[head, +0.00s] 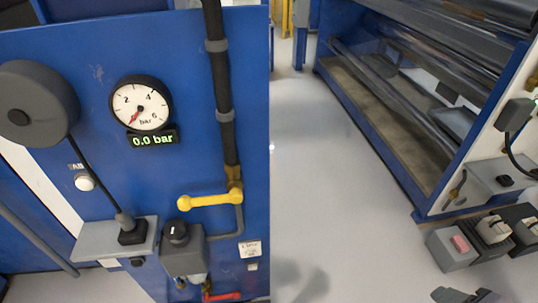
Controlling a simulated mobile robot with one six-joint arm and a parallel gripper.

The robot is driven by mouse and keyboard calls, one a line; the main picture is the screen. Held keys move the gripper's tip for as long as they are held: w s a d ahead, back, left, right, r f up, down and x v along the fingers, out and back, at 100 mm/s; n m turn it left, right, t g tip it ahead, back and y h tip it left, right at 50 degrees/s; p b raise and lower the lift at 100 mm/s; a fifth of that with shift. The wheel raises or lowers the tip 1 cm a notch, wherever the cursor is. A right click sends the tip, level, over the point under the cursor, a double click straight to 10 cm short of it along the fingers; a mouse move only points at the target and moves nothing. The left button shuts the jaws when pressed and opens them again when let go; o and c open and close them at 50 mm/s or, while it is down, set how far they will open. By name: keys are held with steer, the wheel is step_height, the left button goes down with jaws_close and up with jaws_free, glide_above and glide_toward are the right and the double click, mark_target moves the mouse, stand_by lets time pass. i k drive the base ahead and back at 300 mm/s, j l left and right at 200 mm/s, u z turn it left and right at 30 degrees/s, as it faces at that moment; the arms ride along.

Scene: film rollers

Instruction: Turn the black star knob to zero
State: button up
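A black knob (176,232) with a small white mark on top sits on a grey box (183,260) on the blue panel. I cannot make out a star shape on it. Above it, a round gauge (143,104) has its red needle at the low end, and the display (154,140) below reads 0.0 bar. A dark grey angular piece (468,296) at the bottom edge, right, may be part of my gripper. It is cut off, so its fingers cannot be judged. It is far to the right of the knob.
A yellow lever (210,201) on a black pipe is just above right of the knob. A grey ledge (90,240) with a black plug (131,232) and cable is to the left. A red lever (222,296) is below. Grey floor lies open between the panel and the roller machine (375,150).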

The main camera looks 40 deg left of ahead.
mark_target(175, 228)
steer(key=k+j, duration=0.55)
steer(key=j, duration=0.2)
steer(key=k+j, duration=0.6)
steer(key=i+j+z, duration=0.05)
steer(key=j, duration=0.1)
